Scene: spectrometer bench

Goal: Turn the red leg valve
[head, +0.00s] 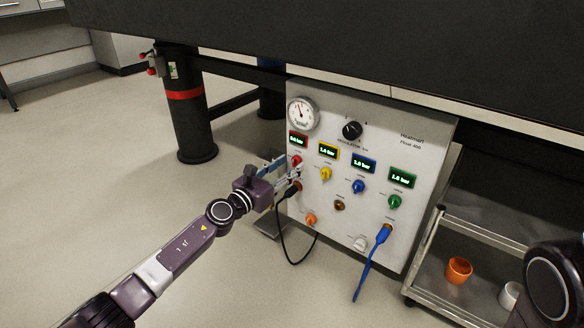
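The red valve knob (297,160) sits on the white control panel (330,230), below the red-framed display (298,139) at the panel's left side. My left gripper (294,177) is at the panel's left edge, with its fingers just below and partly against the red knob in the picture. I cannot tell whether they touch it, or how far apart the fingertips are. The knob's lower part is partly hidden by the fingers. My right gripper is out of view; only a dark joint of my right arm (550,285) shows at the lower right.
Yellow (325,174), blue (358,187) and green (394,202) knobs are on the same panel. A gauge (302,114) is above. Black (284,235) and blue (368,265) cables hang down. A dark tabletop (330,50) overhangs. A cart (478,232) stands at right. Floor at left is clear.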

